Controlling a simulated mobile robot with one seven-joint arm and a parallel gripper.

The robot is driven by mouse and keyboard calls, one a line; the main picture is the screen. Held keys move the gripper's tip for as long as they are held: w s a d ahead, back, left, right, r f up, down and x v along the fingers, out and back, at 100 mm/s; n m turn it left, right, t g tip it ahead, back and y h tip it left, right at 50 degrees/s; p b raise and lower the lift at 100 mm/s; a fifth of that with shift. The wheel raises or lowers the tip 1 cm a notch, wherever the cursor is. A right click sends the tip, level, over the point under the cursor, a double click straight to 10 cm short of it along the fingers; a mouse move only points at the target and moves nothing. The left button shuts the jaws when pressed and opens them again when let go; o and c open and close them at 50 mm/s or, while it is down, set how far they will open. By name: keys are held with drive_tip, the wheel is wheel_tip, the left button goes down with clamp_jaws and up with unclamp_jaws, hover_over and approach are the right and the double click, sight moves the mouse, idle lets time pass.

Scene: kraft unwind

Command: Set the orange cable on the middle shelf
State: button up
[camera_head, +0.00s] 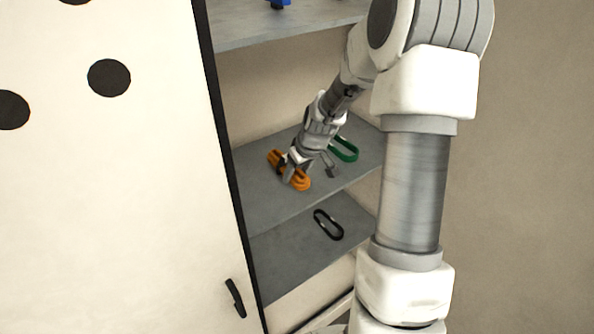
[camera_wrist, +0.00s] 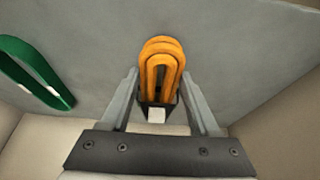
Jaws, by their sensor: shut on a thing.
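The orange cable (camera_head: 301,183) is a coiled loop over the middle shelf (camera_head: 255,205) in the head view. I cannot tell whether it rests on the shelf or hangs just above it. In the wrist view the orange cable (camera_wrist: 161,58) lies between my two fingers, with a dark band and a pale piece at its near end. My gripper (camera_head: 308,172) is shut on the cable and points down at the shelf; it also shows in the wrist view (camera_wrist: 163,90). Part of the cable is hidden behind the gripper in the head view.
A green loop (camera_head: 344,149) lies on the middle shelf, right of the cable; it shows left in the wrist view (camera_wrist: 36,72). A black loop (camera_head: 328,225) lies on the lower shelf (camera_head: 285,265). A blue item (camera_head: 280,3) sits on the upper shelf (camera_head: 240,25). A white panel with a handle (camera_head: 235,298) stands left.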

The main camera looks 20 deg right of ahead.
drive_tip(key=shift+f, duration=0.1)
drive_tip(key=o, duration=1.4)
drive_tip(key=shift+s+r, duration=0.15)
drive_tip(key=shift+r, duration=0.5)
drive_tip(key=v, duration=1.1)
